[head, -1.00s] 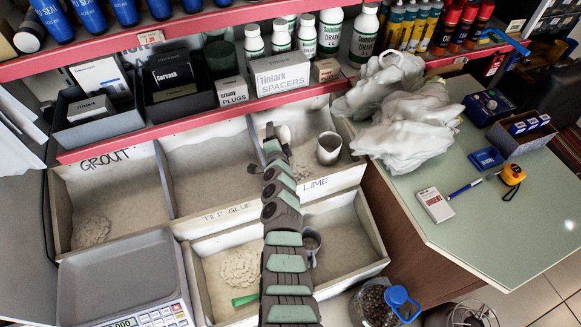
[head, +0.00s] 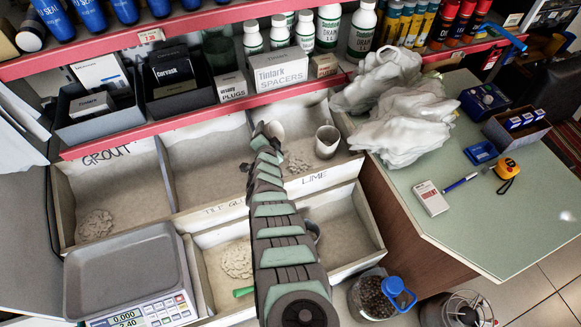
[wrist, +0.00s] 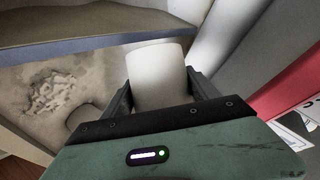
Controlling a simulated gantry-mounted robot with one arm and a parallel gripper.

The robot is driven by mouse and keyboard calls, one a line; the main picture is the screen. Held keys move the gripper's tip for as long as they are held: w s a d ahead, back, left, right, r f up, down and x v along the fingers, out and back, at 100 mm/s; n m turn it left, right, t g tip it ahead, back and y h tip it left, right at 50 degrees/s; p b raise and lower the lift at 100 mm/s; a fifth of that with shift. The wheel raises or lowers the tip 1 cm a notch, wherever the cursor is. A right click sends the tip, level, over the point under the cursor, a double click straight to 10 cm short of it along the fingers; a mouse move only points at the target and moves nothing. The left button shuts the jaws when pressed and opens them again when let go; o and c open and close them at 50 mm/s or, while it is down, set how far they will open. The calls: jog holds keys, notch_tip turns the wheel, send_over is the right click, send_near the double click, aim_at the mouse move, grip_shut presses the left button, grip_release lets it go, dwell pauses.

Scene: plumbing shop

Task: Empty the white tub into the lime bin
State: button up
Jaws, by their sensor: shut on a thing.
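My gripper (wrist: 157,95) is shut on a white tub (wrist: 155,72). A small heap of pale lumps (head: 297,164) lies on the bin floor; a heap (wrist: 55,92) also shows in the wrist view, left of the tub. My fingertips are mostly hidden in the head view.
The grout bin (head: 120,190) and tile glue bin (head: 205,175) lie to the left. A shelf (head: 200,122) overhangs the back. White bags (head: 400,120) lie right. A scale (head: 125,270) stands front left.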

jog(key=shift+a+f+b, duration=0.1)
jog(key=shift+f+b, duration=0.2)
jog(key=shift+b, duration=0.05)
jog(key=shift+r+n+b, duration=0.1)
jog(key=shift+n+b, duration=0.3)
jog(key=shift+n, duration=0.1)
jog(key=shift+a+r+n+h+b, duration=0.15)
jog(key=shift+n+h+b, duration=0.25)
jog(key=shift+b, duration=0.55)
jog(key=shift+a+b, duration=0.1)
jog(key=shift+b, duration=0.45)
jog(key=b, duration=0.3)
jog(key=a+n+h+b, duration=0.1)
jog(key=b, duration=0.2)
jog(key=shift+w+a+r+g+h, duration=0.1)
jog(key=shift+a+r+g+h, duration=0.1)
jog(key=shift+r+g+h, duration=0.15)
jog(key=shift+a+r+n+h+b, duration=0.35)
jog(key=shift+a+r+n, duration=0.1)
jog(key=shift+n, duration=0.15)
jog(key=shift+a+r+n+h, duration=0.55)
jog(key=shift+a+n+h, duration=0.3)
jog(key=shift+n, duration=0.25)
